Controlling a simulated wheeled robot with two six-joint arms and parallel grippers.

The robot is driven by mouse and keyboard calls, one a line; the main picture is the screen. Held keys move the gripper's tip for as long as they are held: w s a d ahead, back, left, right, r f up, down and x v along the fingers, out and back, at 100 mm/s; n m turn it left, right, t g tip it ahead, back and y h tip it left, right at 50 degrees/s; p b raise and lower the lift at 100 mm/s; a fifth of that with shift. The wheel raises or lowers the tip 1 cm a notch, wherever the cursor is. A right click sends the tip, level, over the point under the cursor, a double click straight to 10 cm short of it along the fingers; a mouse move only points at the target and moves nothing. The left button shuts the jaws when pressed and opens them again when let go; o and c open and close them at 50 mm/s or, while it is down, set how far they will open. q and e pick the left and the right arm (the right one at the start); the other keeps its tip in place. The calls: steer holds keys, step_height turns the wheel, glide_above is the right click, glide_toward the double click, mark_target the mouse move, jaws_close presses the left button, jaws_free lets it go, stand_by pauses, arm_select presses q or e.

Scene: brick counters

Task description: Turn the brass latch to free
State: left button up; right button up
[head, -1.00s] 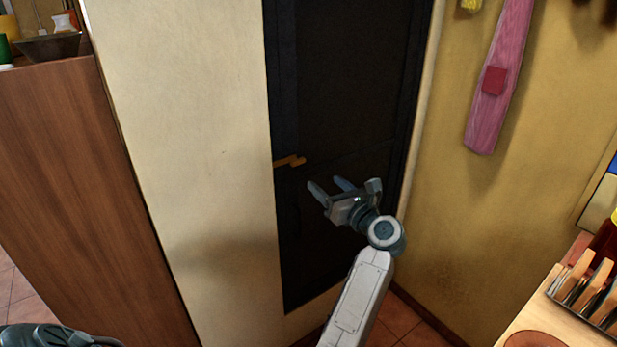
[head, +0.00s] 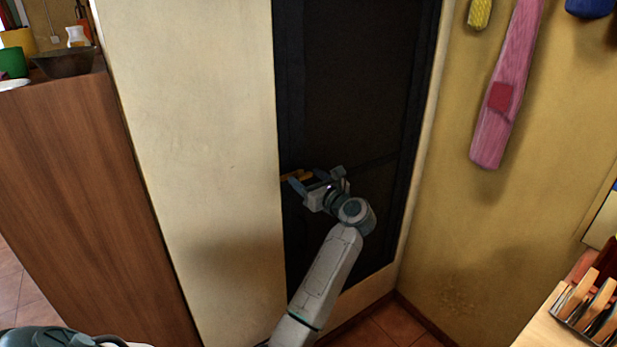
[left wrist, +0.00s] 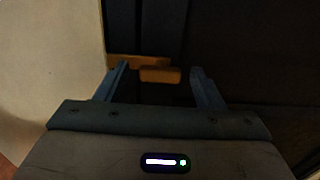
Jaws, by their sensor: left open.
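The brass latch (head: 288,176) sits at the left edge of the dark door (head: 350,90), partly hidden behind my left gripper (head: 305,178) in the head view. My left gripper is open, its fingers pointing at the latch. In the left wrist view the latch's near bar (left wrist: 160,76) shows between the two fingertips (left wrist: 159,69), closer to the left finger. Its other part (left wrist: 130,62) runs left behind that finger to the pale wall. The latch lies roughly level. I cannot tell whether a finger touches it. My right gripper is not in view.
A pale wall (head: 205,150) borders the door on the left, with a brown wooden cabinet (head: 75,190) beyond it. A pink hanging item (head: 492,125) is on the yellow wall at right. A counter with a slotted rack (head: 590,310) stands at lower right.

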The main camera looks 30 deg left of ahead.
arm_select(q)
steer(key=c, duration=1)
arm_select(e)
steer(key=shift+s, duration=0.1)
